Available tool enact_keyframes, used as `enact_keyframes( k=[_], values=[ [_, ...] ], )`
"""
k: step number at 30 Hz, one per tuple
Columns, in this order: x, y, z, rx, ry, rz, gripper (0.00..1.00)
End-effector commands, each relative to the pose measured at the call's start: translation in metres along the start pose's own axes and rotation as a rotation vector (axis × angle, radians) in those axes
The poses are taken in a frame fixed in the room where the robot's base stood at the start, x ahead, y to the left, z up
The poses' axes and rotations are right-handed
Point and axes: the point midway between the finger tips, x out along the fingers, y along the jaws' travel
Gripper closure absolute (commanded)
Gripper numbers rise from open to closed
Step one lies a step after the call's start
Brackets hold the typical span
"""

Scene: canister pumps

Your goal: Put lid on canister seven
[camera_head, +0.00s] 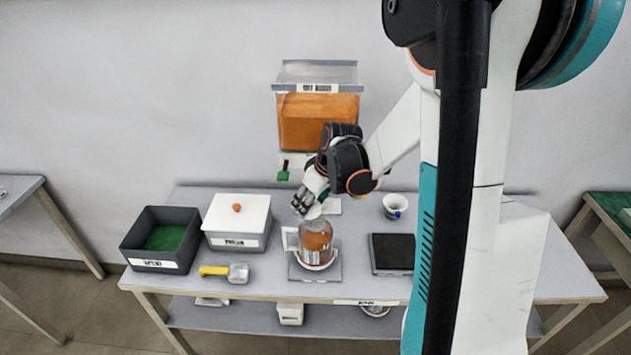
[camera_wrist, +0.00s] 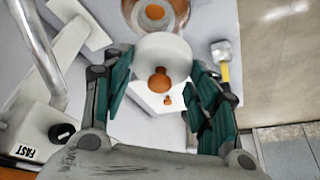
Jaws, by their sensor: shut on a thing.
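A clear canister (camera_head: 317,240) with orange contents and a pale label stands upright on a grey plate (camera_head: 318,273), in a white holder. I cannot read a number on it. It also shows at the top edge of the wrist view (camera_wrist: 155,12), its mouth open. My gripper (camera_head: 311,200) is above the canister's upper left side in the head view. In the wrist view my gripper (camera_wrist: 162,75) has its teal fingers shut on a round white lid (camera_wrist: 165,52) with an orange knob. The lid appears apart from the canister; its exact height gap is unclear.
A dark square pad (camera_head: 393,253) and white cup (camera_head: 395,206) are right. An orange-filled hopper (camera_head: 318,120) hangs behind.

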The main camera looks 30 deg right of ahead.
Motion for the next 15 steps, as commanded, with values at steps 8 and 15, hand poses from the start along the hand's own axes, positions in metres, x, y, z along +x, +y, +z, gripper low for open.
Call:
enact_keyframes(
  k=[8,15],
  values=[
    [-0.019,0.02,0.0,-0.042,0.012,-0.014,0.61],
    [-0.004,0.02,0.005,-0.042,0.012,-0.014,0.61]
  ],
)
